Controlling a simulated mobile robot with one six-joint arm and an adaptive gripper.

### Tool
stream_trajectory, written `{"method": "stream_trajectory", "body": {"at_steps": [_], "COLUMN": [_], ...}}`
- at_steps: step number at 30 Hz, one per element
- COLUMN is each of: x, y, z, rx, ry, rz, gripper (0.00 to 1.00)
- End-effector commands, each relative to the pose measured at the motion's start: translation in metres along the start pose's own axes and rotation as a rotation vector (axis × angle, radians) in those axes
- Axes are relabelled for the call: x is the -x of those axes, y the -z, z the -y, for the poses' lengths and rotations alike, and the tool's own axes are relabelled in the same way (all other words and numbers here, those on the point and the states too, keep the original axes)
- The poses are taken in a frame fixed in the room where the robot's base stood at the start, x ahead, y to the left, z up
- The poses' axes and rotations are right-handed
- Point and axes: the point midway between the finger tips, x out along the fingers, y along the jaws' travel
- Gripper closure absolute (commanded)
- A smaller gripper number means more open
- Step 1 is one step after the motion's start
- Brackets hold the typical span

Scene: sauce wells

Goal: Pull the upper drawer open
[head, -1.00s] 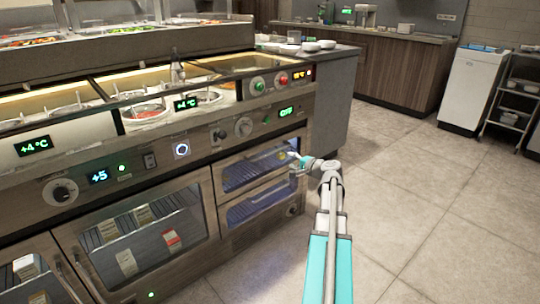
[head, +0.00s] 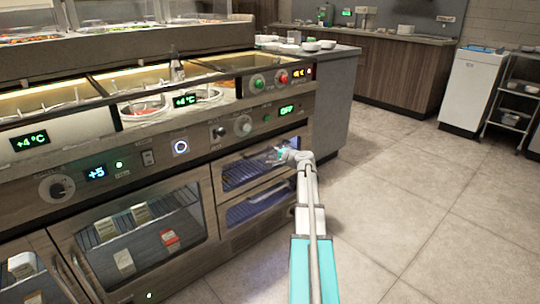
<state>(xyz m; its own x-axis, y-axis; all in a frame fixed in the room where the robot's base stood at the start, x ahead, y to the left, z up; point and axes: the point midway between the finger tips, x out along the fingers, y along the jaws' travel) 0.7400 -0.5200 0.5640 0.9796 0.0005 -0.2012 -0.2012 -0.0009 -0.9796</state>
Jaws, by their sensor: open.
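The upper drawer (head: 240,173) is a glass-fronted drawer in a steel frame, at the right end of the counter's front, and looks closed. The lower drawer (head: 248,209) sits right below it, also closed. My gripper (head: 279,154) is small in the head view, in front of the right part of the upper drawer, and open. My own wrist and arm hide the drawers' right ends. I cannot tell whether the fingers touch the drawer or its handle.
Left of the drawers is a glass door (head: 145,238) with cartons behind it. Knobs and buttons line the panel above, with a green OFF display (head: 287,110). Sauce wells (head: 150,107) lie on top. The tiled floor (head: 430,215) to the right is clear.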

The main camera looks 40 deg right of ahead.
Motion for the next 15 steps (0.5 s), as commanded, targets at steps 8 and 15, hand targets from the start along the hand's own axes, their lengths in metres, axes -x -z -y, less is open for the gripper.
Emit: {"method": "stream_trajectory", "body": {"at_steps": [8,15], "x": [-0.0144,-0.0145], "y": [0.0003,-0.0001], "z": [0.0000,0.0002], "rx": [0.000,0.000], "ry": [0.000,0.000], "rz": [-0.001,-0.001], "gripper": [0.46,0.46]}}
